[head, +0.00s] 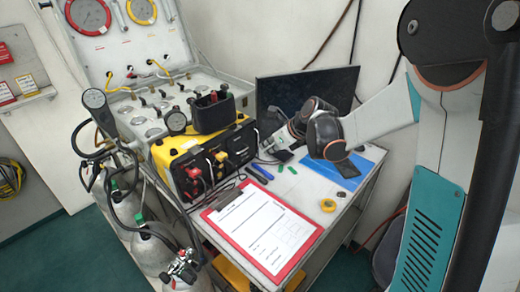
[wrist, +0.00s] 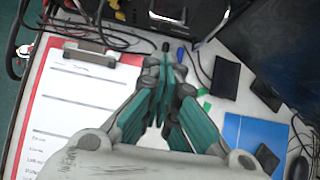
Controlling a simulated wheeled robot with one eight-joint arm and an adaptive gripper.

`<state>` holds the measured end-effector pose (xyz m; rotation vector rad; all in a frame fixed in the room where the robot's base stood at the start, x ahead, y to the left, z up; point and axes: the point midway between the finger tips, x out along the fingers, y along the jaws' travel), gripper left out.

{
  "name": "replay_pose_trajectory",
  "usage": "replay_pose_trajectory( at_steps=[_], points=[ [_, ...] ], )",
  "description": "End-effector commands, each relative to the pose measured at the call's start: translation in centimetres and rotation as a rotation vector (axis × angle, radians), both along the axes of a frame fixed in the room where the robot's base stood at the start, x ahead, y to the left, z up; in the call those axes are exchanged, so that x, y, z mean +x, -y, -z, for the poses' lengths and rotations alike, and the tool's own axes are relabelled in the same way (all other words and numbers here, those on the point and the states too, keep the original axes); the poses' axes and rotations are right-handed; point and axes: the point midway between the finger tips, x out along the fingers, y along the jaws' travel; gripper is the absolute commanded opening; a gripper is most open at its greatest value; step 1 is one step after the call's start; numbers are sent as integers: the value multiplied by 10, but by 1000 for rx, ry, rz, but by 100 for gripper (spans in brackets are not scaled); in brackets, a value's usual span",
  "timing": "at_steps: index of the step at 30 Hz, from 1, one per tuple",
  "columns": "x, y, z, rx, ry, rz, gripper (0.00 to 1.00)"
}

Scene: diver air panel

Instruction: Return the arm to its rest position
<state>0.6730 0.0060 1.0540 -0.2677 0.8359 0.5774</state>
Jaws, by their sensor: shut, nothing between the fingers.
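My arm reaches in from the right in the head view, bent at dark joints, with its wrist above the back of the small table (head: 335,200). My gripper (head: 272,146) hangs over the tabletop, just right of the yellow and black panel unit (head: 205,160). In the wrist view my gripper (wrist: 165,62) has its teal and grey fingers together, with nothing between them. The gripper is partly hard to make out in the head view.
A red clipboard (head: 262,232) with white paper lies at the table's front. A blue sheet (head: 349,172), pens and a yellow tape roll (head: 328,205) lie nearby. A dark monitor (head: 300,92) stands behind. Gas cylinders (head: 150,245) stand left.

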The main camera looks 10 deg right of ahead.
Motion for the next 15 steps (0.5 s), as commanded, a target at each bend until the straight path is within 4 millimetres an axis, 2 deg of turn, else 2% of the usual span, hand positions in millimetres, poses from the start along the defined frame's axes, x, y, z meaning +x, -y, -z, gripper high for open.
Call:
replay_pose_trajectory(
  at_steps=[3,11,15],
  points=[
    [-8,6,-13,1,0,1,0],
    [-15,9,-20,-5,3,-7,0],
    [-27,6,-31,-83,41,-87,0]
  ],
)
